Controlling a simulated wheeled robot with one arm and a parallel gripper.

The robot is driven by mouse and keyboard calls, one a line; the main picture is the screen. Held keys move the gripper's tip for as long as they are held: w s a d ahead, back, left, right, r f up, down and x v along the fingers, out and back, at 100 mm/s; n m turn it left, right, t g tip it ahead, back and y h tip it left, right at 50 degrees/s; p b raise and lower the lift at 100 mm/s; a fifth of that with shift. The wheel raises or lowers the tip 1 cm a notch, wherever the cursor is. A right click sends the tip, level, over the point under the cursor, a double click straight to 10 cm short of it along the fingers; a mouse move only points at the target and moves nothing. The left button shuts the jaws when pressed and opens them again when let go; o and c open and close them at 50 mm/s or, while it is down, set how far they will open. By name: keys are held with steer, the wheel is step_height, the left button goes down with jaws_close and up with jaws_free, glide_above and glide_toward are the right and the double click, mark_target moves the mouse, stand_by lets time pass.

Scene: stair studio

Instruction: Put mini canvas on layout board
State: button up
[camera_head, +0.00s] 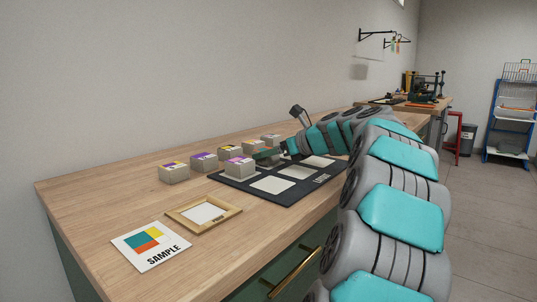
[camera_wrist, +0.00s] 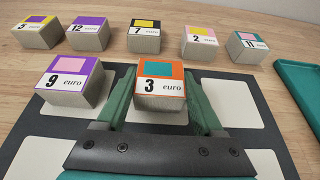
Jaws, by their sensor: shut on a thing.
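The mini canvases are small grey blocks with coloured price labels. My gripper (camera_wrist: 160,97) is shut on the orange-bordered "3 euro" canvas (camera_wrist: 160,84), a green finger on each side. The canvas is over the far part of the dark layout board (camera_wrist: 38,128), upright; I cannot tell whether it touches the board. The purple-bordered "9 euro" canvas (camera_wrist: 72,85) sits on the board just left of it. In the head view my gripper (camera_head: 266,155) is low over the far side of the board (camera_head: 300,189), and the held canvas is not clearly visible there.
Several other canvases stand in a row behind the board, including "5" (camera_wrist: 37,35), "12" (camera_wrist: 88,37) and "11" (camera_wrist: 247,50). A green tray (camera_wrist: 302,85) lies at the right. A wooden frame (camera_head: 178,220) and a sample card (camera_head: 132,253) lie nearer on the bench.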

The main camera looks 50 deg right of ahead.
steer(key=o, duration=1.3)
steer(key=shift+f, duration=0.15)
steer(key=shift+o, duration=0.2)
steer(key=v, duration=1.2)
steer(key=shift+a+p, duration=0.1)
steer(key=shift+p, duration=0.2)
